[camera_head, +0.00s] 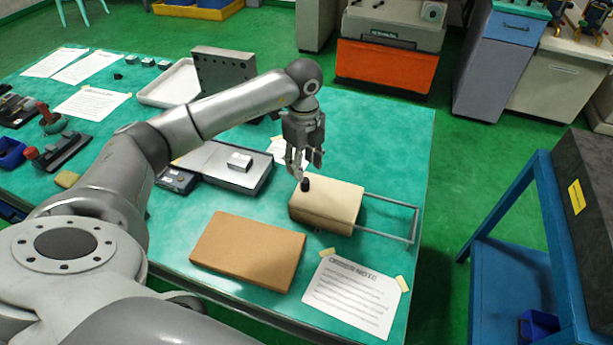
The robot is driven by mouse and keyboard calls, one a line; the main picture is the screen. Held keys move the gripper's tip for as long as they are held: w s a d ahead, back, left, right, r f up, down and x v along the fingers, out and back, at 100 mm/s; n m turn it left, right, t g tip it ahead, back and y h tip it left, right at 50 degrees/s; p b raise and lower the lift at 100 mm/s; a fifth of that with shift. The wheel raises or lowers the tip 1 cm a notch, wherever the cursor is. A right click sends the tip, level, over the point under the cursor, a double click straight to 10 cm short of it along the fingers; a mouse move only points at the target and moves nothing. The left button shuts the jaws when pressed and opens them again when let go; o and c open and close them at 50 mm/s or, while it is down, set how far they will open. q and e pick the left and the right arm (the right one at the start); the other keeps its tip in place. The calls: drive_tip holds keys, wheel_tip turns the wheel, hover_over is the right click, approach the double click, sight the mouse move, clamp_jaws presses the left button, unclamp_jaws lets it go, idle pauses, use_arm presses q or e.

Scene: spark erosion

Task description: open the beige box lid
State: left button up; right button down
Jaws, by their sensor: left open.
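The beige box (333,202) stands on the green table near its right side. Its lid looks closed, and a small black knob (305,185) sits at its left end. A grey metal frame (408,222) extends from the box to the right. My left gripper (302,172) comes down from above, open, with its fingers just over the knob. I cannot tell whether the fingers touch the knob. My right gripper is not in view.
A brown board (248,250) lies in front of the box, to the left. A taped paper notice (353,294) lies at the front right. A grey tray-like case (225,166) is behind left. A blue cart (512,262) stands right of the table.

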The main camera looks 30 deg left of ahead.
sight(305, 180)
use_arm(q)
wheel_tip(305, 180, down, 5)
drive_tip(key=shift+r+p, duration=0.1)
drive_tip(key=shift+p, duration=0.35)
wheel_tip(305, 180, down, 2)
drive_tip(key=shift+w+f, duration=0.1)
drive_tip(key=shift+f, duration=0.05)
drive_tip(key=c, duration=0.9)
clamp_jaws()
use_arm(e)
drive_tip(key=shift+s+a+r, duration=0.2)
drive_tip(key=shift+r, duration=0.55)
